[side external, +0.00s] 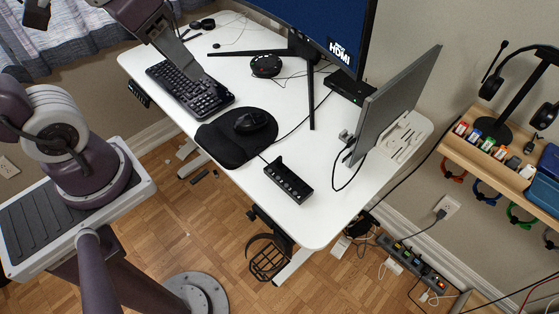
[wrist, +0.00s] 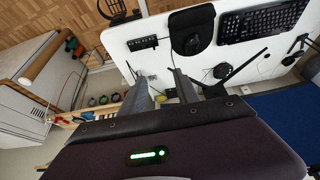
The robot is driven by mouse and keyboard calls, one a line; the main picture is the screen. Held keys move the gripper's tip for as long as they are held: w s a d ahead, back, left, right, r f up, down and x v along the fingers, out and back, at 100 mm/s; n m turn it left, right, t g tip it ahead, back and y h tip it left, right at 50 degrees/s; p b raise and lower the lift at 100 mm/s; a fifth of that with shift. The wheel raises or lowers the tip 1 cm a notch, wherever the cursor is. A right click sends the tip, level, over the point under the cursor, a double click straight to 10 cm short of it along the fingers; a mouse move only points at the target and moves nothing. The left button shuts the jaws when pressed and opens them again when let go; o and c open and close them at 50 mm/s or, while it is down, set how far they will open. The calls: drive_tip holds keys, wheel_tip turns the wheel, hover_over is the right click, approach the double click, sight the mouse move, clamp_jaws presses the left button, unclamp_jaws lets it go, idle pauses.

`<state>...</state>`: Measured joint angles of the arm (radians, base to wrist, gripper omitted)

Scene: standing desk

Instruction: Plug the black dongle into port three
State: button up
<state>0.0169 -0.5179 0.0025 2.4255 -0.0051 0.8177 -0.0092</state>
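A black block with a row of ports (side external: 288,181) lies on the white desk near its front edge; it also shows in the wrist view (wrist: 142,43). Its port numbers are too small to read. Several small coloured pieces stand in a row on the wooden shelf at the right. A dark one (side external: 513,162) among them may be the black dongle, but I cannot be sure. My gripper (wrist: 157,80) is open, its two fingers apart with nothing seen between them. In the side view my arm is at the top left, high over the keyboard side, far from the shelf.
A keyboard (side external: 190,88), a mouse on a black mat (side external: 232,150), a monitor (side external: 330,25) and a grey upright screen (side external: 397,100) stand on the desk. The wooden shelf (side external: 470,160) holds a headset stand. A power strip (side external: 412,262) lies on the floor.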

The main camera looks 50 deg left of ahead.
drive_tip(key=w+f+g, duration=0.2)
drive_tip(key=w+f, duration=0.2)
drive_tip(key=w, duration=0.3)
drive_tip(key=g, duration=0.3)
hover_over(279, 158)
wheel_tip(279, 158, down, 21)
drive_tip(key=shift+w+f, duration=0.1)
drive_tip(key=shift+f, duration=0.6)
drive_tip(key=shift+f, duration=4.5)
clamp_jaws()
